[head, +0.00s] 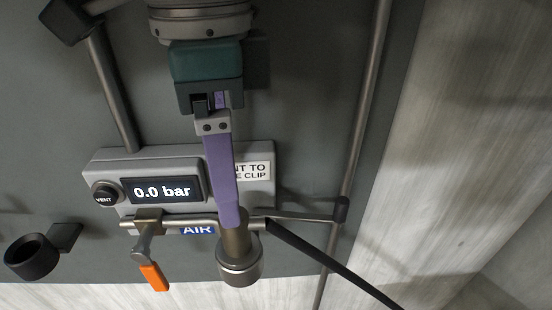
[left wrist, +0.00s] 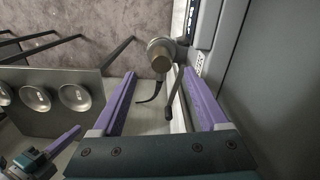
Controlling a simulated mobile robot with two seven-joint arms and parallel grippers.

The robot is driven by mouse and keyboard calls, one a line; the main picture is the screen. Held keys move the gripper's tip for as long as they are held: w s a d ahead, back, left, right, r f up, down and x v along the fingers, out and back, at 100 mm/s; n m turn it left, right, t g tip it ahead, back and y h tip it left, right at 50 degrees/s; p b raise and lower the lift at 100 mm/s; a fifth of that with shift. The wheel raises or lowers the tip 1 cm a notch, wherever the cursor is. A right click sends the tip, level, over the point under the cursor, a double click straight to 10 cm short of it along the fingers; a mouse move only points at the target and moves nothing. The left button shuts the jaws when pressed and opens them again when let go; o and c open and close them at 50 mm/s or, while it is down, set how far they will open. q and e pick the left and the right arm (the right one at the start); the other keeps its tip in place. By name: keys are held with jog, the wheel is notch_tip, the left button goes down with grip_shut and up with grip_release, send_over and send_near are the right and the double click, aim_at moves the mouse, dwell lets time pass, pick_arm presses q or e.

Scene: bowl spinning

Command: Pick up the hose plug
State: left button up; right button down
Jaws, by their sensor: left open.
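My left gripper (head: 229,222) comes down from the top in the head view, with its purple fingers over the front of the air panel. It is open. A cylindrical fitting with a brownish body and a silver collar (head: 239,264), which looks like the hose plug, is at the fingertips. In the left wrist view the fitting (left wrist: 160,59) shows between and beyond the two fingertips, and I see no grip on it. My right gripper (left wrist: 52,148) shows partly at the lower left of the wrist view.
The grey panel reads 0.0 bar on its display (head: 162,190) and has a round VENT knob (head: 104,194). An orange-handled lever (head: 154,277) hangs below it. A black ring holder (head: 31,257) is at the left. A plate with round holders (left wrist: 75,97) shows in the wrist view.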

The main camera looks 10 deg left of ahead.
aim_at(237, 242)
pick_arm(q)
notch_tip(237, 242, down, 3)
jog(key=shift+s, duration=0.15)
jog(key=f, duration=0.5)
jog(key=shift+w+p, duration=0.25)
jog(key=shift+p, duration=0.15)
grip_shut()
